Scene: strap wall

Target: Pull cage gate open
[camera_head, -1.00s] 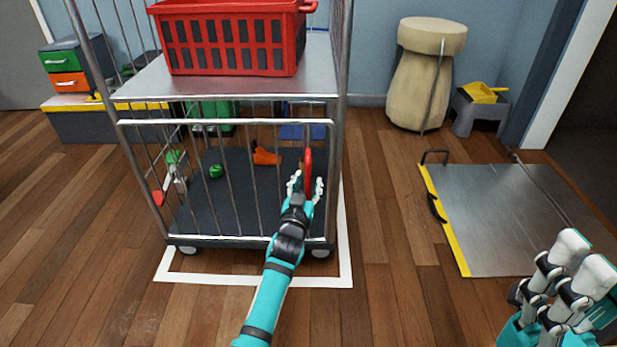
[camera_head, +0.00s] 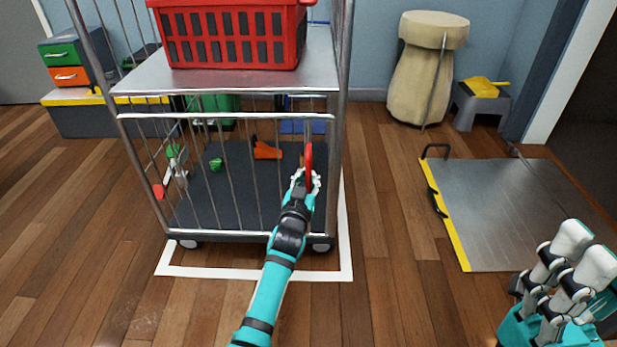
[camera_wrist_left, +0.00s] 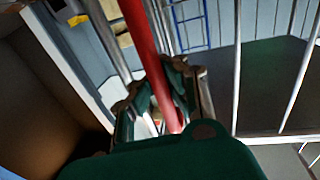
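The cage gate (camera_head: 232,117) is the low barred front of a metal roll cage and stands closed across its lower level. A red upright handle (camera_head: 309,160) is at the gate's right end. My left gripper (camera_head: 306,181) is at the lower part of this handle, with its fingers closed in around it. In the left wrist view the red handle (camera_wrist_left: 143,45) runs down between the two fingers (camera_wrist_left: 168,85). The fingers hide part of the handle. My right gripper (camera_head: 585,250) is at the lower right, empty, its fingers apart, away from the cage.
A red basket (camera_head: 232,70) stands on the cage's shelf (camera_head: 140,82). Toys, including an orange one (camera_head: 266,151), lie on the cage floor (camera_head: 240,195). A metal ramp plate (camera_head: 510,210) with a yellow edge lies at the right. Bare wood floor is in front.

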